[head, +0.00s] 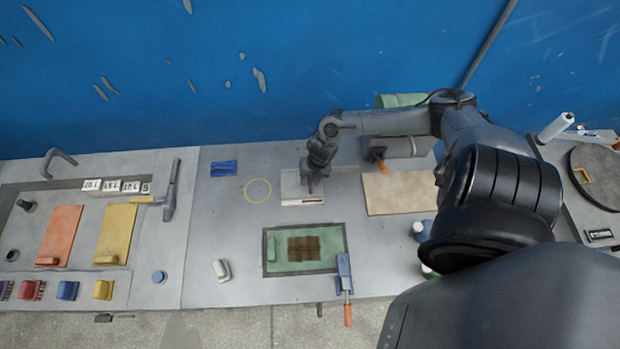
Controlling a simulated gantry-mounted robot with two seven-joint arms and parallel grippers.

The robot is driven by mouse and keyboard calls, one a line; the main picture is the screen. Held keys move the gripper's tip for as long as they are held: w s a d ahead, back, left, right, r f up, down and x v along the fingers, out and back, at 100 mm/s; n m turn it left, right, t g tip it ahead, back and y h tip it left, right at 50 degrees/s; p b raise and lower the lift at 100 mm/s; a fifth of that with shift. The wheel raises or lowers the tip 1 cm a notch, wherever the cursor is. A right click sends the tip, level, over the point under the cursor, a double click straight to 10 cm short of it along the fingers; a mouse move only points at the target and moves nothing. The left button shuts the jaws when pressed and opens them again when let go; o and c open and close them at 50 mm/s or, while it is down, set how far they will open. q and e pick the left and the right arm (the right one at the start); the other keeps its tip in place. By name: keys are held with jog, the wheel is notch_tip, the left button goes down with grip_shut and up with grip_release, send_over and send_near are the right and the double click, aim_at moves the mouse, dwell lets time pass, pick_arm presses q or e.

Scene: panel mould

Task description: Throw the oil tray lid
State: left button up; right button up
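A small pale box or tray (291,190) stands on the grey bench, just right of a yellow ring mark; it may be the oil tray, but I cannot make out a separate lid. My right gripper (315,186) points down at this tray's right part and covers some of it. I cannot tell whether its fingers touch the tray, or whether they are open or shut. My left gripper is not in view.
A tan board (397,194) lies to the right. Orange (61,232) and yellow (116,230) panels lie left. A blue wall stands behind.

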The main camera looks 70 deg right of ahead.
notch_tip(320, 180, up, 10)
jog(key=s, duration=0.2)
jog(key=shift+d+p, duration=0.45)
jog(key=shift+r, duration=0.15)
